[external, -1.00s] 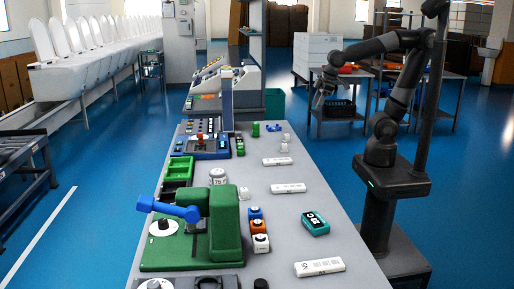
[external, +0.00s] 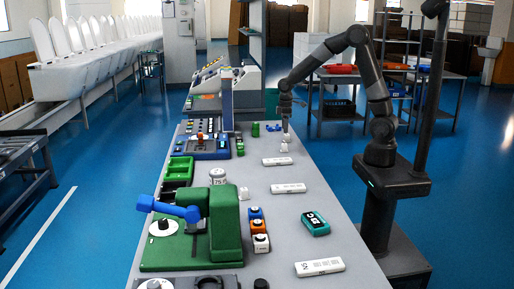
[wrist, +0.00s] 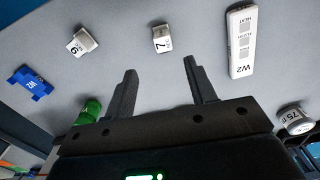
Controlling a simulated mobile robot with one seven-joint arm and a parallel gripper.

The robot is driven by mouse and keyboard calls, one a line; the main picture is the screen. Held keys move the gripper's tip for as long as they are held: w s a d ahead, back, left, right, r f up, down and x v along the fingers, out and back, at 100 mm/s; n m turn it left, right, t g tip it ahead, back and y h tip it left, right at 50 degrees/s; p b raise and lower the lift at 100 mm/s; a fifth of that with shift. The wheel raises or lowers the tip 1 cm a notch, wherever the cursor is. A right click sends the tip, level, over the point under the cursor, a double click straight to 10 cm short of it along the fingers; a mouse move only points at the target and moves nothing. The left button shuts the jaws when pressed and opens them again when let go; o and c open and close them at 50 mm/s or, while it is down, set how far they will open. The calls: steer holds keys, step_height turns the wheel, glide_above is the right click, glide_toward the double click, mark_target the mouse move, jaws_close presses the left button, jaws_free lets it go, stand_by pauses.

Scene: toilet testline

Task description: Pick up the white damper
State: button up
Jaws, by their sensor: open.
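Two small white pieces stand on the grey table, and either could be the white damper; I cannot tell which. One, marked 7 (wrist: 161,39), lies ahead of the space between my fingertips in the wrist view, and shows in the external view (external: 284,148). The other, marked 6 (wrist: 82,42), is to its left. My gripper (wrist: 159,66) is open and empty, its fingers spread. In the external view my gripper (external: 286,112) points down above the table at the white pieces, its tip partly covering the farther one.
A long white block marked W2 (wrist: 241,42) lies right of the white pieces. A blue piece (wrist: 32,83), a green piece (wrist: 89,110) and a round grey-white weight (wrist: 295,119) stand nearby. The table (external: 250,200) is bare between the pieces.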

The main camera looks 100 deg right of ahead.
mark_target(284, 144)
steer(key=f, duration=1)
steer(key=shift+a+f, duration=0.1)
steer(key=shift+a, duration=0.15)
steer(key=shift+c, duration=0.2)
steer(key=c, duration=1)
